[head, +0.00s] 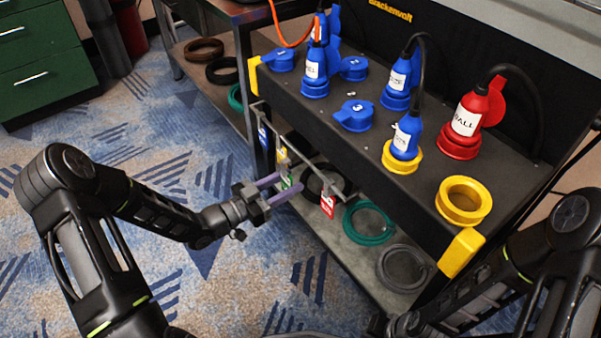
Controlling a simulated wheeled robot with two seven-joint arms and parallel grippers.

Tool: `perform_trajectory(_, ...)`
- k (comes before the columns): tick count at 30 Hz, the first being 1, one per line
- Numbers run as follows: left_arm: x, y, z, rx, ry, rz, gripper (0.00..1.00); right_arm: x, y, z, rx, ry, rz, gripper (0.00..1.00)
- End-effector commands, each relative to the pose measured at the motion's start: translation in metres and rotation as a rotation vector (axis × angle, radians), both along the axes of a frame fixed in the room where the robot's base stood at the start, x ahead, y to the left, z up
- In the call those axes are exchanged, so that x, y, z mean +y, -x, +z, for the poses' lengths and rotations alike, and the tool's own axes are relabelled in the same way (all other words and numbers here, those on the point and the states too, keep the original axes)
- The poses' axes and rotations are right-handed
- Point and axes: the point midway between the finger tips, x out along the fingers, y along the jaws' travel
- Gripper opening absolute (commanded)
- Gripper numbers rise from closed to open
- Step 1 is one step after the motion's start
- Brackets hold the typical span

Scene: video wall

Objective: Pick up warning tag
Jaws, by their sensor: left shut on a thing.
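Several small warning tags hang along a rail on the front of the dark bench: a blue tag (262,134), a yellow tag (282,151), a green tag (287,182) and a red tag (328,206). My left gripper (288,186) reaches the rail from the left, its purple fingers on either side of the green tag and shut on it. The fingers partly cover that tag. The red tag hangs just right of the fingers, apart from them. My right arm shows at the lower right, but its gripper is out of view.
Blue plugs (313,70), a red plug (466,122) and a yellow ring (463,200) stand on the bench top. A lower shelf holds a teal coil (369,223) and a grey coil (405,268). Green drawers (40,58) stand far left. The carpet left of the bench is clear.

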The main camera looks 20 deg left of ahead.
Motion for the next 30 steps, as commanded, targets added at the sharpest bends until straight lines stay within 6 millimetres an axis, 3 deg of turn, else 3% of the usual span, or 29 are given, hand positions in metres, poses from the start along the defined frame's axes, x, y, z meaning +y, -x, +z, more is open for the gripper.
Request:
perform_trajectory(7,0.047,0.056,0.003,0.003,-0.001,0.004,0.02,0.0,0.003,0.019,0.008,-0.001,0.004,0.0)
perform_trajectory(13,0.072,0.086,0.002,0.001,-0.001,0.003,0.02,0.0,0.004,0.026,0.012,-0.003,0.007,0.0)
perform_trajectory(19,0.082,0.099,0.001,-0.001,0.001,0.0,0.02,0.0,0.005,0.028,0.013,-0.003,0.008,0.0)
perform_trajectory(30,0.082,0.099,0.0,0.0,0.0,0.0,0.02,0.001,0.005,0.027,0.013,-0.003,0.008,0.0)
